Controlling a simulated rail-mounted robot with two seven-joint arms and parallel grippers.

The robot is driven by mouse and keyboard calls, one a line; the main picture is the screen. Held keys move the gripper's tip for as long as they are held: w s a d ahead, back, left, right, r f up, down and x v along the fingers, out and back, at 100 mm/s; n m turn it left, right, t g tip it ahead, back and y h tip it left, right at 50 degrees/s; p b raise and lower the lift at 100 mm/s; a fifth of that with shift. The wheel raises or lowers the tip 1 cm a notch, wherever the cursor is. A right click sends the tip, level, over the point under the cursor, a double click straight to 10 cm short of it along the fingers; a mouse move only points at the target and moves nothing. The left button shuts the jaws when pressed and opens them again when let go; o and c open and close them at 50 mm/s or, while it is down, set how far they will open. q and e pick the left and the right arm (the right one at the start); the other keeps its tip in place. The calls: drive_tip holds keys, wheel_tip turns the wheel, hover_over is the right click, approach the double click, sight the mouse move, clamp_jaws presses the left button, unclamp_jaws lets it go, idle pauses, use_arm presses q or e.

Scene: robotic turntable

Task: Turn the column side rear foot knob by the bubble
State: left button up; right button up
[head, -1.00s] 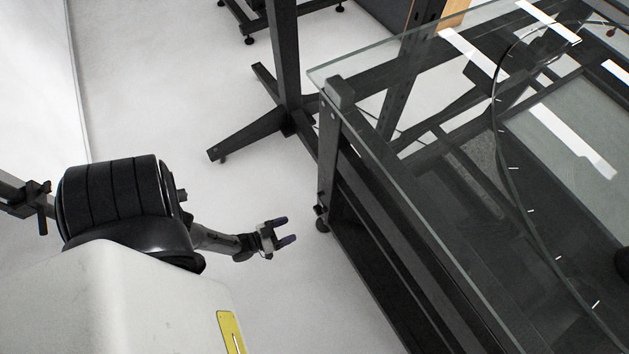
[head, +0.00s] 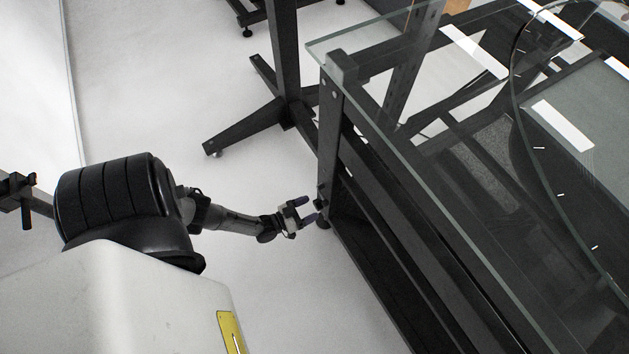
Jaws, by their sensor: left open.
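The dark foot knob (head: 323,223) sits low at the bottom of the near corner leg of the black table frame (head: 331,135). A small dark fitting shows just above it on the leg. My left gripper (head: 309,209) is open, its two dark fingertips pointing right, close beside the knob on its left. I cannot tell whether a fingertip touches the knob. No bubble level can be made out. My right gripper is not in view.
A glass top (head: 400,110) overhangs the frame above the leg. A black column stand (head: 285,50) with splayed feet (head: 240,131) stands behind. The pale floor (head: 180,60) to the left is clear.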

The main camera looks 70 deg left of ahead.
sight(319, 204)
use_arm(q)
drive_tip(key=shift+w+b, duration=0.3)
drive_tip(key=shift+w, duration=1.05)
drive_tip(key=c, duration=0.9)
